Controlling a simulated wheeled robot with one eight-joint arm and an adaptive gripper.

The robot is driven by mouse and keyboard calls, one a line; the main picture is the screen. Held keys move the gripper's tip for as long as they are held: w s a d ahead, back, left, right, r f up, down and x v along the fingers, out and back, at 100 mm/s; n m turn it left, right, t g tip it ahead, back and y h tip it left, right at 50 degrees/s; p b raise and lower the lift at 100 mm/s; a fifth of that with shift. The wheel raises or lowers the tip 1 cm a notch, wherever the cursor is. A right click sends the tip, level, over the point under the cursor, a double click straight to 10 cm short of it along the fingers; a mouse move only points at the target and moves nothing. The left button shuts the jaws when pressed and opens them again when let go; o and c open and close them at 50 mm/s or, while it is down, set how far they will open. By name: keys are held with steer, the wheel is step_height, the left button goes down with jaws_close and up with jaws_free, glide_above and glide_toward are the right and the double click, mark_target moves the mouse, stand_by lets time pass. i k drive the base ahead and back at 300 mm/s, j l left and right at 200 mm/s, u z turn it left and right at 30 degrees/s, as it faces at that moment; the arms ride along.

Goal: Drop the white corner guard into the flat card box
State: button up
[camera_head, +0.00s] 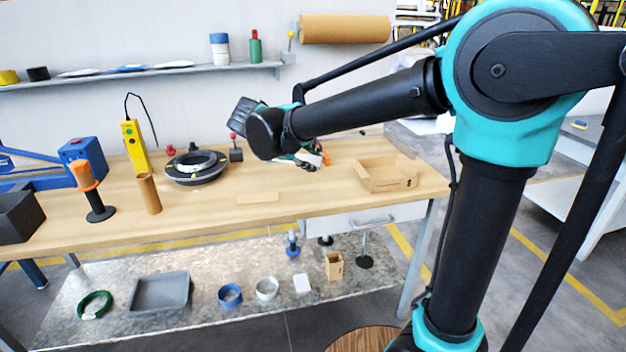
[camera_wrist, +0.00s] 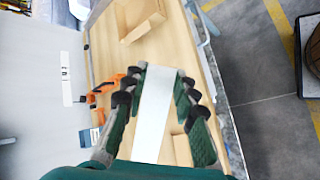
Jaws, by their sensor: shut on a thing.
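The white corner guard (camera_wrist: 154,115) is a long pale strip between the fingers of my gripper (camera_wrist: 163,75) in the wrist view. My gripper is shut on it and holds it lengthwise. The flat card box (camera_wrist: 138,18) is beyond the fingertips at the top of the wrist view, apart from the guard. In the head view the open box (camera_head: 385,178) sits near the right end of the bench. There my gripper is mostly hidden behind my wrist, left of the box, and I cannot make out the guard.
Orange and black tools (camera_wrist: 108,88) lie left of my gripper in the wrist view. A black round stand with a white ring (camera_head: 196,167), a brown tube (camera_head: 149,193) and a yellow device (camera_head: 135,147) stand farther left on the bench (camera_head: 330,198). The bench front is mostly clear.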

mark_target(389, 177)
steer(key=i+l, duration=0.15)
steer(key=l, duration=0.25)
steer(key=i+l, duration=0.1)
steer(key=l, duration=0.3)
steer(key=i+l, duration=0.15)
steer(key=l, duration=0.25)
steer(key=i+l, duration=0.1)
steer(key=l, duration=0.3)
